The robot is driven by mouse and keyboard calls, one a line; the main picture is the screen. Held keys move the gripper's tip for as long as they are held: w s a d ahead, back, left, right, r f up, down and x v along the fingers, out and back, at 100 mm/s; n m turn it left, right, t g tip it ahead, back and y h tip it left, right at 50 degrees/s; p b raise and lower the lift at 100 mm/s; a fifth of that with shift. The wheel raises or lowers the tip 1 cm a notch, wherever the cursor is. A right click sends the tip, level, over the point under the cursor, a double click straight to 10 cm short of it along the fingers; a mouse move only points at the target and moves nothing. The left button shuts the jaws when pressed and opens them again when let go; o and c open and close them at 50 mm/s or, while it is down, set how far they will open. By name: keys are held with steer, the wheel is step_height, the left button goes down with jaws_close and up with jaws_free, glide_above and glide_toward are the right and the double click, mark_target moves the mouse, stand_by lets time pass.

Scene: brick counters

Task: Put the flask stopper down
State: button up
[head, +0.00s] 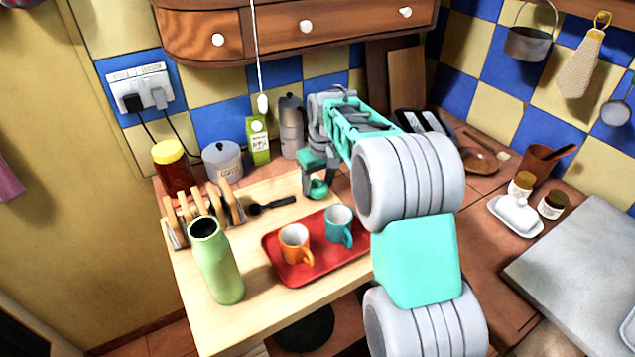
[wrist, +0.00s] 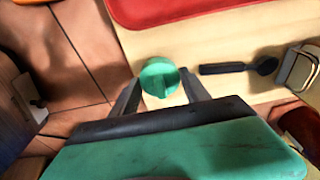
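The flask stopper (wrist: 160,78) is a round teal-green cap with a raised ridge. In the wrist view it sits between the tips of my gripper (wrist: 159,84), whose two dark fingers close on its sides. In the head view the stopper (head: 318,189) shows just below my gripper (head: 314,174), over the back right part of the wooden board. I cannot tell whether its underside touches the surface. The green flask (head: 217,262) stands upright with an open, dark mouth at the front left of the board.
A red tray (head: 285,270) holds an orange mug (head: 295,245) and a teal mug (head: 339,225). A dark spoon (head: 272,206) lies on the pale board (head: 205,320). A toast rack (head: 205,207), jar, canister, carton and moka pot (head: 291,126) line the left and back.

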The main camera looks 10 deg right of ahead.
mark_target(321, 189)
steer(key=o, duration=0.4)
step_height(321, 189, up, 12)
steer(key=s, duration=0.2)
steer(key=shift+s+a+f+m+t+p, duration=0.2)
steer(key=shift+s+f+m, duration=0.65)
steer(key=shift+s, duration=3.6)
steer(key=shift+s+d+f+m+t+p, duration=0.1)
steer(key=shift+s+f+m+t+p, duration=0.25)
steer(key=shift+s+f, duration=2.6)
steer(key=shift+s+a+r+m+t+p, duration=0.1)
steer(key=shift+s+r+m+t+p, duration=0.25)
steer(key=shift+s, duration=5.65)
